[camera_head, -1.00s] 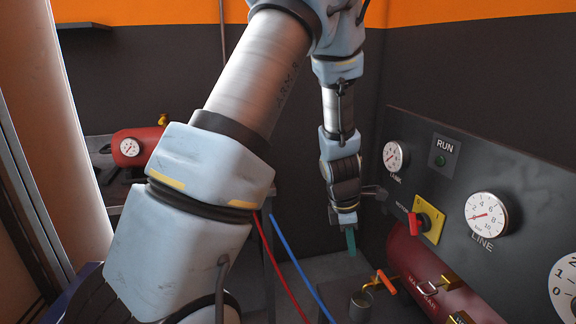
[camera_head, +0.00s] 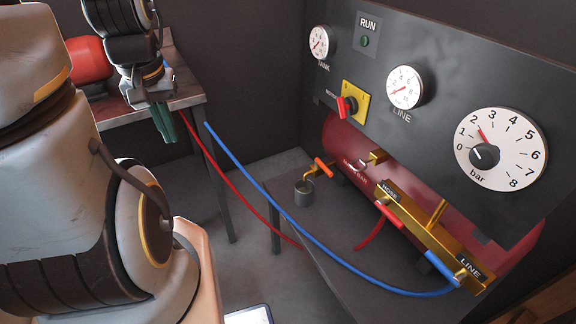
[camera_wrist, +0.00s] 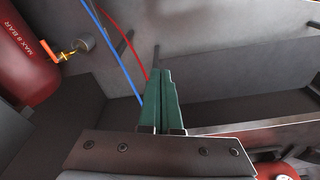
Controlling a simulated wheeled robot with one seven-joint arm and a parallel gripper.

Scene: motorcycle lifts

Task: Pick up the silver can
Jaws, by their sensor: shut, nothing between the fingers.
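A small grey metal can (camera_head: 304,193), which fits the silver can, stands on the dark bench below the orange-handled drain valve in the head view. It also shows at the upper left of the wrist view (camera_wrist: 86,43), beside the red tank. My gripper (camera_head: 163,126) is at the upper left of the head view, well to the left of the can and apart from it. Its green fingers (camera_wrist: 158,102) are shut together with nothing between them in the wrist view.
A dark panel (camera_head: 440,50) with gauges overhangs a red tank (camera_head: 345,140) and brass manifold (camera_head: 425,225) behind and right of the can. Blue (camera_head: 300,222) and red (camera_head: 232,180) hoses run between my gripper and the can. A metal table (camera_head: 187,98) stands beneath my gripper's side.

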